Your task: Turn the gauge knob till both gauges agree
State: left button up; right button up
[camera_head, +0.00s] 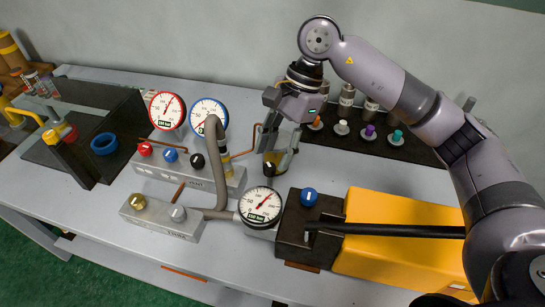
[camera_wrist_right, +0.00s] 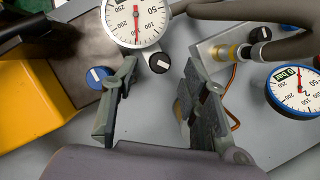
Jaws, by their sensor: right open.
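A red-rimmed gauge (camera_head: 167,111) and a blue-rimmed gauge (camera_head: 208,116) stand on the rear manifold. The blue-rimmed gauge is also in the wrist view (camera_wrist_right: 297,92). My right gripper (camera_head: 279,164) is open, pointing down over the black knob. In the wrist view the knob is between its fingertips (camera_wrist_right: 158,70), with gaps visible. My left gripper is out of view.
The yellow pump body (camera_head: 395,245), its black lever (camera_head: 390,230) and a blue knob (camera_head: 309,196) are right of the gauge. A grey hose (camera_head: 216,170) arches on the left. The manifold (camera_head: 190,178) carries red, blue and black knobs. Several coloured fittings stand behind on a dark mat.

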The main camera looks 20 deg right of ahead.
jog(key=v, duration=0.9)
jog(key=shift+r, duration=0.15)
